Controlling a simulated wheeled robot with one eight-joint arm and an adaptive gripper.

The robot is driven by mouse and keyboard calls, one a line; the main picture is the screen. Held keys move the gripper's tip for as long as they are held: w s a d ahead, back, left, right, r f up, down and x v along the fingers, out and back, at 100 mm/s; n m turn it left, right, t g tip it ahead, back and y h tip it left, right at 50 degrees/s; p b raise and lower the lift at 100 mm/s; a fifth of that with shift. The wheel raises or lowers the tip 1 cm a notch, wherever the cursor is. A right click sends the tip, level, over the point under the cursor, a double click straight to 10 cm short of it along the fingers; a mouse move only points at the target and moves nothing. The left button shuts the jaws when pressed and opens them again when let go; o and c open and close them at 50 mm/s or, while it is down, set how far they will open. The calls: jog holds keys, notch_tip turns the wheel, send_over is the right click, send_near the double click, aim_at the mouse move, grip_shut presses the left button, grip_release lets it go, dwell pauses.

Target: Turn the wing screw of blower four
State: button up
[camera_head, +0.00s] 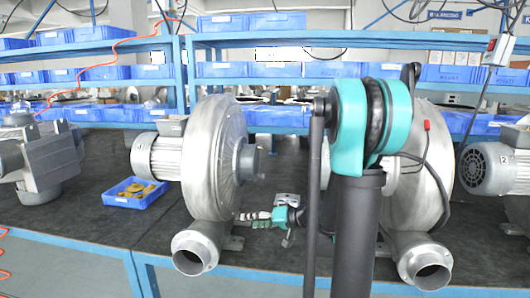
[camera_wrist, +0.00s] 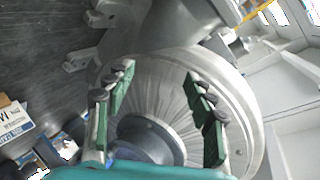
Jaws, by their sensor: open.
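A large silver blower (camera_head: 212,155) stands on the dark bench left of my arm. A second silver blower (camera_head: 428,165) is partly hidden behind my arm. I cannot read which blower is number four, and I cannot make out a wing screw. My gripper (camera_head: 248,217) is low beside the first blower, above the bench and near its outlet pipe (camera_head: 198,250). In the wrist view my gripper (camera_wrist: 158,74) is open, with nothing between its green-and-black fingers. A round, ribbed silver surface (camera_wrist: 165,90) with a dark round centre lies beyond them.
A blue tray of yellow parts (camera_head: 136,192) sits left of the first blower. Blue shelves (camera_head: 260,41) with bins cross the back. Bare bench (camera_head: 88,215) lies front left.

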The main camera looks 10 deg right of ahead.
jog(key=w+d+r+t+y, duration=0.2)
jog(key=w+d+r, duration=0.1)
jog(key=w, duration=0.2)
jog(key=m+t+y, duration=0.2)
jog(key=t+y, duration=0.1)
jog(key=t, duration=0.6)
send_near(260, 147)
jog(key=w+x, duration=0.1)
jog(key=x, duration=0.6)
jog(key=shift+w+d, duration=0.2)
jog(key=shift+r, duration=0.1)
jog(key=c, duration=1.2)
